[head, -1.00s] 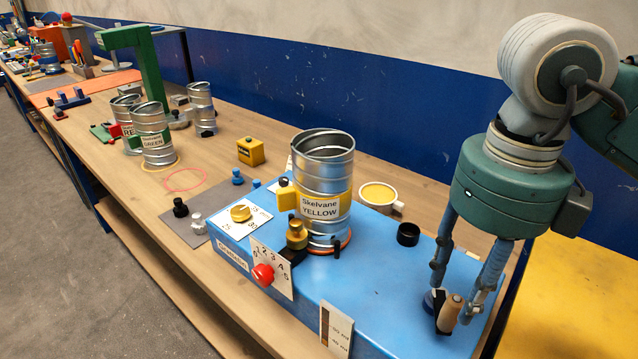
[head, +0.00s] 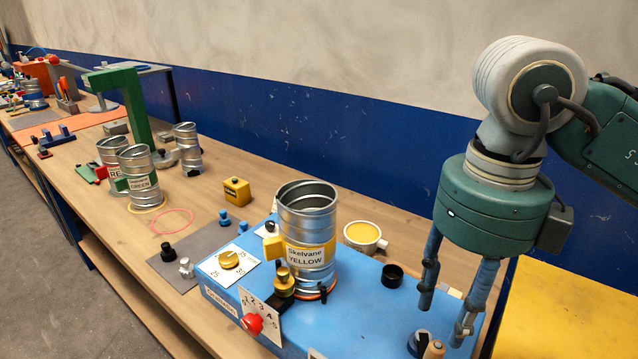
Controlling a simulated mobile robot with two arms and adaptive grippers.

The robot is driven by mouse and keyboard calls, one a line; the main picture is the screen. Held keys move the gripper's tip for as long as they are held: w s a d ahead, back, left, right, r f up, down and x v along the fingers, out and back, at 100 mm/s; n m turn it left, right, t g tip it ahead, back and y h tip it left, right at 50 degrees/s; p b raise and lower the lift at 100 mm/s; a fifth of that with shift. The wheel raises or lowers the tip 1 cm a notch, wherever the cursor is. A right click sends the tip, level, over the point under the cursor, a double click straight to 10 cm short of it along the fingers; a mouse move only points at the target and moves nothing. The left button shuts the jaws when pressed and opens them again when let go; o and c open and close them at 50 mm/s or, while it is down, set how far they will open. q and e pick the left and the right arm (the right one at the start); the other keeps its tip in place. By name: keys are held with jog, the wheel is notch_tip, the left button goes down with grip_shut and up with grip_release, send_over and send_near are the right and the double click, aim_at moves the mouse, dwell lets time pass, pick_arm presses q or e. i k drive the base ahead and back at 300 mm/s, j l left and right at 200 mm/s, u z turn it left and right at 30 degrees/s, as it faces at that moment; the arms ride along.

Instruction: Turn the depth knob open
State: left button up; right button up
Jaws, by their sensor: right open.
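A blue machine box (head: 355,320) fills the near bench. A red knob (head: 252,323) sits on its front beside a white plate (head: 262,305) numbered up to 5. A yellow-brass knob (head: 229,259) sits on a white dial plate (head: 240,272) on its top. No readable label tells me which is the depth knob. A metal duct marked Skelvane YELLOW (head: 306,225) stands upright on the box. My right gripper (head: 443,322) is open and empty over the box's right end, just above a wooden-tipped handle (head: 433,350). My left gripper is not in view.
A black ring (head: 392,275) and a round yellow-filled cup (head: 365,237) are right of the duct. A yellow block (head: 236,192), RED and GREEN ducts (head: 139,178) and a green post (head: 130,100) stand farther left. A yellow surface (head: 550,310) lies at right.

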aim_at(253, 324)
jog(key=k+j, duration=0.25)
jog(key=k, duration=0.2)
jog(key=k+j, duration=0.25)
jog(key=k, duration=0.25)
jog(key=k+j, duration=0.25)
jog(key=k, duration=0.2)
